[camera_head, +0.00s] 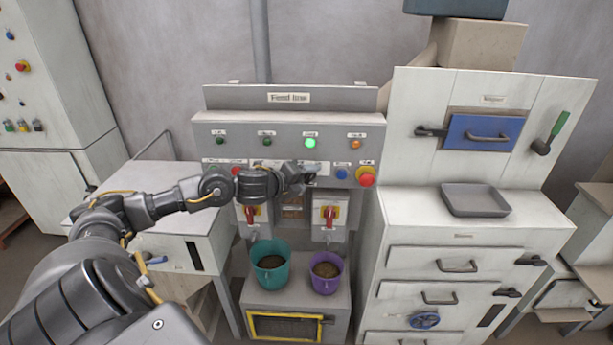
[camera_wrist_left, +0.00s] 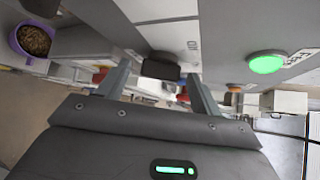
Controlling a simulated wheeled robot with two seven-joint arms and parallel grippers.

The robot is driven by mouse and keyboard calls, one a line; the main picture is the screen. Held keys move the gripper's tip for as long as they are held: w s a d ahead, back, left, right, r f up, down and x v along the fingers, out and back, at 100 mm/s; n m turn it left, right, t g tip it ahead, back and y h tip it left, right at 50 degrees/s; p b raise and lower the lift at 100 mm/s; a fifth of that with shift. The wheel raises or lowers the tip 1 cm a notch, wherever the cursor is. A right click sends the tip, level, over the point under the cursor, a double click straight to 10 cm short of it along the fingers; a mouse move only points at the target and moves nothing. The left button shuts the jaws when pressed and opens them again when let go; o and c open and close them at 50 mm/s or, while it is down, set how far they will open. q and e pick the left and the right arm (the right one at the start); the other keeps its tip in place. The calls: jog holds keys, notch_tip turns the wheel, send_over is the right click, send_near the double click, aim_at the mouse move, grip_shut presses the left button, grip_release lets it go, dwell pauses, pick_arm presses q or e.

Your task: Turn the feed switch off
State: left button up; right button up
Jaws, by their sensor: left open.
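The feed line panel (camera_head: 290,130) stands ahead of me with a row of lamps and a row of controls below. My left gripper (camera_head: 303,174) is at the middle of the control row and hides what is behind it. In the left wrist view, its two fingers (camera_wrist_left: 160,88) are apart, with a black switch knob (camera_wrist_left: 160,68) showing between and just beyond them. I cannot tell whether they touch it. The green lamp (camera_head: 310,143) is lit and also shows in the left wrist view (camera_wrist_left: 266,64). My right gripper is not in view.
A red stop button (camera_head: 366,177) and a blue button (camera_head: 341,173) sit right of the gripper. Two red-handled switches (camera_head: 329,214) are below it. A teal bucket (camera_head: 270,270) and a purple bucket (camera_head: 325,280) stand underneath. A white cabinet (camera_head: 470,220) is at right.

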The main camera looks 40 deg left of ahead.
pick_arm(q)
jog(key=shift+w+f, duration=0.1)
jog(key=shift+w, duration=0.1)
jog(key=c, duration=1)
jog(key=shift+f+b, duration=0.25)
jog(key=shift+b, duration=0.4)
jog(key=n+t+b, duration=0.2)
jog(key=b, duration=0.3)
jog(key=n+t+b, duration=0.2)
jog(key=b, duration=0.3)
jog(key=f+n+t+h+b, duration=0.1)
jog(key=n+t+b, duration=0.1)
jog(key=b, duration=0.3)
jog(key=shift+n+t+b, duration=0.3)
jog(key=shift+n+b, duration=0.1)
jog(key=shift+r+n+t+b, duration=0.15)
jog(key=shift+n+t+b, duration=0.75)
jog(key=shift+n+b, duration=0.2)
jog(key=shift+y, duration=0.4)
